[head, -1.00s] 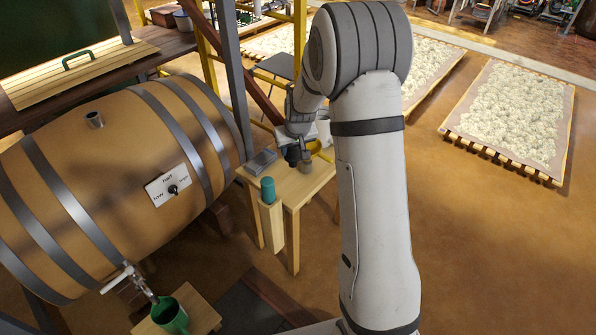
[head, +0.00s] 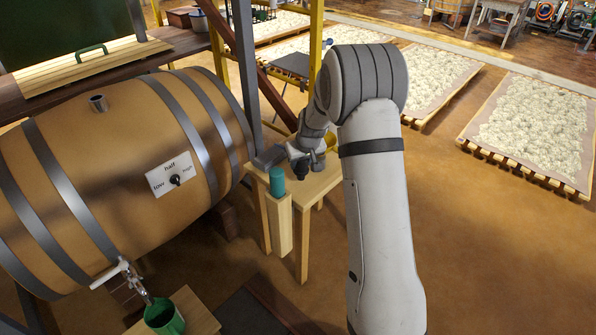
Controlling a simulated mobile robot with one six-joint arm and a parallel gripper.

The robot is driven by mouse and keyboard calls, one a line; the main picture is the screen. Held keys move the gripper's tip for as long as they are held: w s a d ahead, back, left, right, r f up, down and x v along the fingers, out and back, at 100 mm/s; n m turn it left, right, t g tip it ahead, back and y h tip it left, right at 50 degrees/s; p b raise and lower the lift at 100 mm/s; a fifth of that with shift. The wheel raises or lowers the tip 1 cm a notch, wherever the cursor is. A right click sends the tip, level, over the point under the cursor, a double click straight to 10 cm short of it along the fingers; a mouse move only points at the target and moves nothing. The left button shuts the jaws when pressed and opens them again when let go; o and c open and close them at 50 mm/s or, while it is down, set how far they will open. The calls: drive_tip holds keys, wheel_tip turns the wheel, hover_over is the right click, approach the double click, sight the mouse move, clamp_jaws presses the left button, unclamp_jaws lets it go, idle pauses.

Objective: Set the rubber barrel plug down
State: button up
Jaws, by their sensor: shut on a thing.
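My gripper (head: 301,162) is over the small wooden table (head: 318,190), its jaws shut on a small dark thing (head: 300,171), which I take to be the rubber barrel plug. The plug is tiny here and partly merges with the dark jaws. I cannot tell whether it touches the tabletop. The wooden barrel (head: 120,170) lies on its side at the left. My arm hides part of the table's right side.
A teal cylinder (head: 277,181) stands on a wooden post at the table's near left corner. A grey flat item (head: 268,157) lies behind it. A green mug (head: 165,316) stands below the barrel's tap. A yellow post (head: 315,45) rises behind the table. Open floor lies to the right.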

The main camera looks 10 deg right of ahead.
sight(301, 170)
drive_tip(key=shift+f+b, duration=0.3)
drive_tip(key=shift+f, duration=1.45)
drive_tip(key=shift+f, duration=0.2)
drive_tip(key=o, duration=1)
drive_tip(key=shift+r, duration=0.1)
